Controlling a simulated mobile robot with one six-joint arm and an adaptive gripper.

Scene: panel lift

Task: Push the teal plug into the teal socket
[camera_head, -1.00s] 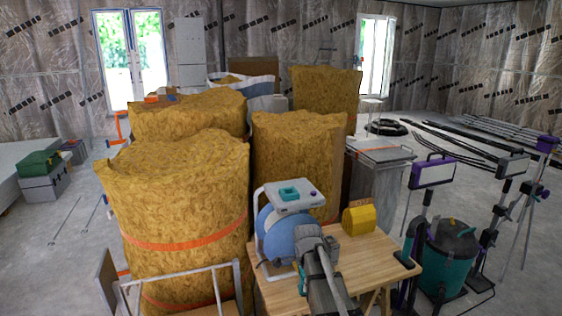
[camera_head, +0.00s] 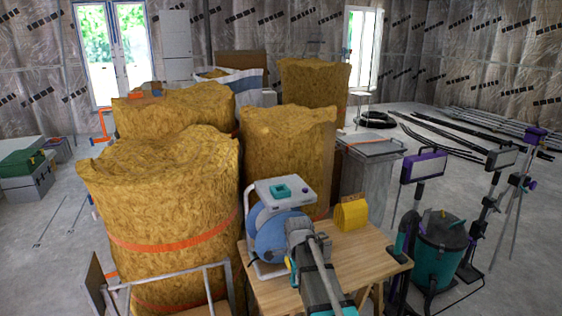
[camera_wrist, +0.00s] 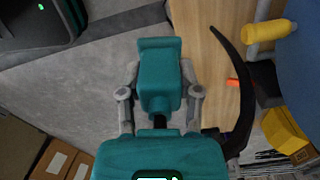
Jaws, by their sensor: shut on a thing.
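The teal plug (camera_wrist: 158,70) is in the wrist view, a blocky body with a wider far end and a dark stem behind it. My gripper (camera_wrist: 160,97) is shut on it, one grey finger on each side. In the head view the teal socket (camera_head: 281,190) sits on the pale top plate of a blue cable reel (camera_head: 266,238), its square opening facing up. My arm is in front of the reel and hides part of it. The plug and fingertips cannot be made out in the head view. The socket is not seen in the wrist view.
The reel stands on a wooden bench (camera_head: 350,262) beside a yellow box (camera_head: 350,214). Tall insulation rolls (camera_head: 165,200) crowd the left and back. A work light (camera_head: 424,167) and a teal vacuum (camera_head: 440,245) stand right. A dark curved cable (camera_wrist: 243,95) shows beside the plug.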

